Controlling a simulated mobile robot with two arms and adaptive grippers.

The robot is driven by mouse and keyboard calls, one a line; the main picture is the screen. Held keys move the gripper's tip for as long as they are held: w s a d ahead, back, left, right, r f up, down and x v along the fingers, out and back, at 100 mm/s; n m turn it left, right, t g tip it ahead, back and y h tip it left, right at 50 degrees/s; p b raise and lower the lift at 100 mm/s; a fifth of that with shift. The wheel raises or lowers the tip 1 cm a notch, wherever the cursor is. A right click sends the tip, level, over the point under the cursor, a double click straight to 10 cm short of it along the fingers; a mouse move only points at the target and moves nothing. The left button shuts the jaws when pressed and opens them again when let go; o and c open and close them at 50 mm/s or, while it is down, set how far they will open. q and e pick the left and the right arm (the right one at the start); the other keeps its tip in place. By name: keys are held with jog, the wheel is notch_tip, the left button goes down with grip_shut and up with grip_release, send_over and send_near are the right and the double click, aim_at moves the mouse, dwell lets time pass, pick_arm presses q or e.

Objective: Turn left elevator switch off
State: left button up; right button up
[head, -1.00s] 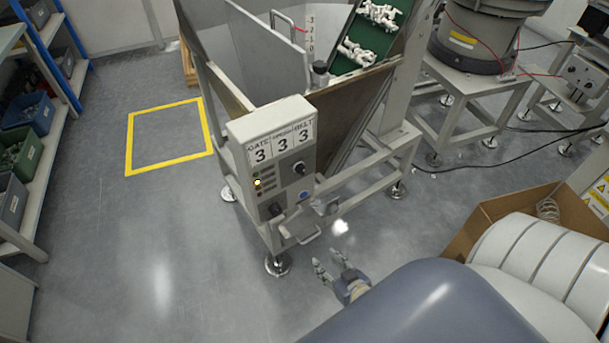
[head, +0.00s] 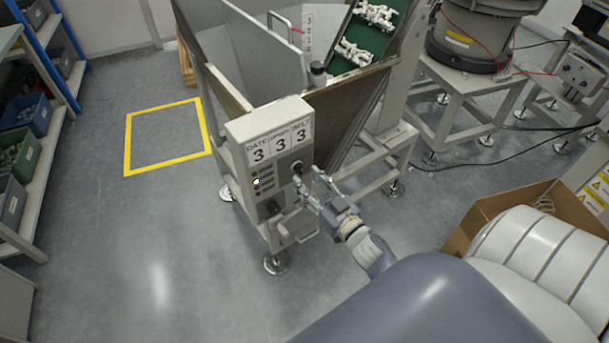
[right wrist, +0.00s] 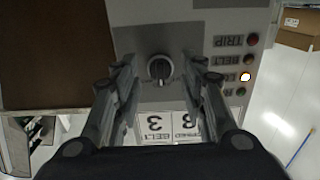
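The grey control box (head: 268,150) is fixed to the front of the hopper frame and carries labels with the digit 3. A round black switch (head: 298,167) is high on its right side; a second dark knob (head: 271,207) is lower left. The upper switch shows in the right wrist view (right wrist: 160,69), its pale pointer line roughly vertical there. My right gripper (head: 309,186) is open just in front of the box, near the upper switch. In the wrist view its fingers (right wrist: 160,85) stand either side of the switch, apart from it. My left gripper is not in view.
Indicator lamps (right wrist: 246,77) sit beside the switch, one lit. A grey metal handle or tray (head: 300,231) juts out below the box. The hopper (head: 245,60) stands behind it. A cardboard box (head: 480,222) is at right. Floor left of the frame is clear.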

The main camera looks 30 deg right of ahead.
aim_at(299, 169)
jog(key=shift+w, duration=1.3)
jog(key=shift+c, duration=0.6)
jog(key=c, duration=0.8)
jog(key=shift+n, duration=0.3)
jog(key=shift+d+r+n, duration=0.1)
jog(key=shift+d+n, duration=0.1)
jog(key=shift+n, duration=1.85)
jog(key=shift+d+r+n, duration=0.1)
jog(key=shift+d+n, duration=0.05)
jog(key=shift+n, duration=1.9)
